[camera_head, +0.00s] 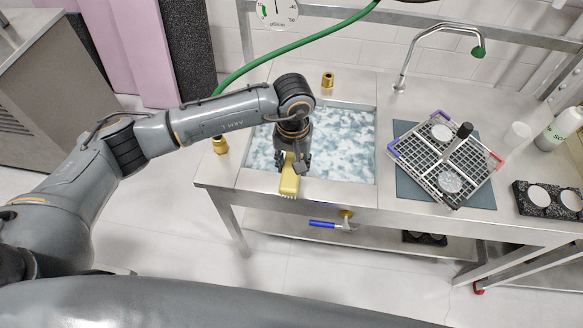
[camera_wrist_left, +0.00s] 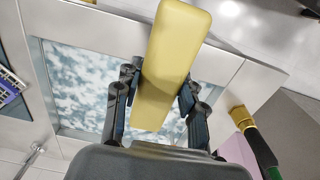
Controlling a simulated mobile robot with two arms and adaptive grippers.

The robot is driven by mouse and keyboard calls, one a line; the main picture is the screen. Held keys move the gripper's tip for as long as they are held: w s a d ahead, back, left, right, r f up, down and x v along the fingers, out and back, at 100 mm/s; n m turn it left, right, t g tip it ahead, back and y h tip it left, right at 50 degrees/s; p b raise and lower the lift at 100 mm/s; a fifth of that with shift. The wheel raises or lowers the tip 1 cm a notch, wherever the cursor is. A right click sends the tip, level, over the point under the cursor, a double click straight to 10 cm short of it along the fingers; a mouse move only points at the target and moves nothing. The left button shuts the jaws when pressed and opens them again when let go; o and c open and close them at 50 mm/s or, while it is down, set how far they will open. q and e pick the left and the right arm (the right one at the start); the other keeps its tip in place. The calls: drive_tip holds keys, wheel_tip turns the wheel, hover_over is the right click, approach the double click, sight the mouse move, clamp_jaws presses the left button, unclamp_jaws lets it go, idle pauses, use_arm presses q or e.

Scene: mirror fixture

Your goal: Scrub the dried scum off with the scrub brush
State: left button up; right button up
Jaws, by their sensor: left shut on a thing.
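The scrub brush, a yellow block (camera_head: 289,181) with pale bristles at its lower end, is held over the front edge of the sink. It also shows in the left wrist view (camera_wrist_left: 170,60). My left gripper (camera_head: 293,163) points down and is shut on the brush, one finger on each side; it also shows in the left wrist view (camera_wrist_left: 158,88). The sink basin (camera_head: 345,145) is covered with a mottled white and blue-grey pattern; I cannot tell which patches are dried scum. Whether the bristles touch anything is unclear. My right gripper is not in view.
A wire rack (camera_head: 440,160) with round dishes stands on a grey mat (camera_head: 483,197) right of the basin. A curved faucet (camera_head: 405,65), a white bottle (camera_head: 560,130) and a black holder (camera_head: 548,203) are nearby. A green hose (camera_head: 300,43) runs behind my arm. Brass fittings (camera_head: 328,80) stand around the basin.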

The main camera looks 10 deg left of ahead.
use_arm(q)
drive_tip(key=shift+r, duration=1.05)
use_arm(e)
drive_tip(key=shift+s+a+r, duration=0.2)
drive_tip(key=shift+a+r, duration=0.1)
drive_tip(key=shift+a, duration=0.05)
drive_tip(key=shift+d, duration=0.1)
